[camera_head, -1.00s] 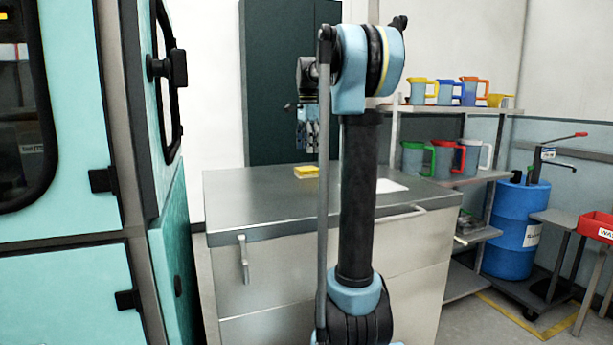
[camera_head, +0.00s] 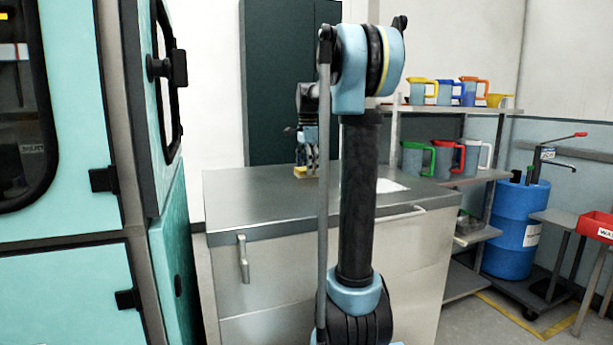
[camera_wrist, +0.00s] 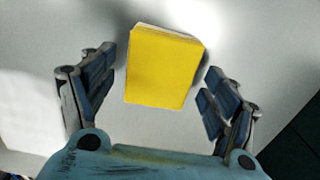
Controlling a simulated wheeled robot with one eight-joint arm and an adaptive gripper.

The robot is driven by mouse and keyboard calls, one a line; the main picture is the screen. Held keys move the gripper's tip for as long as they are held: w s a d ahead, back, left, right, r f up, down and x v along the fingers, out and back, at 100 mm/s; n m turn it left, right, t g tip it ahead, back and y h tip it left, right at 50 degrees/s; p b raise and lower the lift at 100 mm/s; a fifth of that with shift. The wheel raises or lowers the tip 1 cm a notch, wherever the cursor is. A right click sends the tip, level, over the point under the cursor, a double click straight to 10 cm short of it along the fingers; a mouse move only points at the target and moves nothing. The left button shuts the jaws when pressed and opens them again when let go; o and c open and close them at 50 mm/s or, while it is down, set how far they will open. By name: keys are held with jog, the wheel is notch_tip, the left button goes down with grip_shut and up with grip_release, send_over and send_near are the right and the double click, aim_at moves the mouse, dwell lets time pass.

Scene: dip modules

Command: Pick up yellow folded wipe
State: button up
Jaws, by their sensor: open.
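The yellow folded wipe (camera_wrist: 162,68) lies on the metal counter top, between the fingers of my gripper (camera_wrist: 156,82) in the wrist view. The fingers are open, with a gap to the wipe on each side. In the head view my gripper (camera_head: 307,168) is lowered to the counter at the wipe (camera_head: 299,171), which it partly hides. Whether the fingertips touch the counter cannot be told.
The metal counter (camera_head: 250,205) is mostly clear around the wipe. A white sheet (camera_head: 390,186) lies to the right, partly behind my arm. A teal cabinet (camera_head: 75,190) stands at the left. Shelves with coloured jugs (camera_head: 413,158) and a blue drum (camera_head: 517,230) stand at the right.

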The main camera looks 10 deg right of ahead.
jog(key=c, duration=1)
jog(key=shift+c, duration=0.2)
notch_tip(320, 180, up, 10)
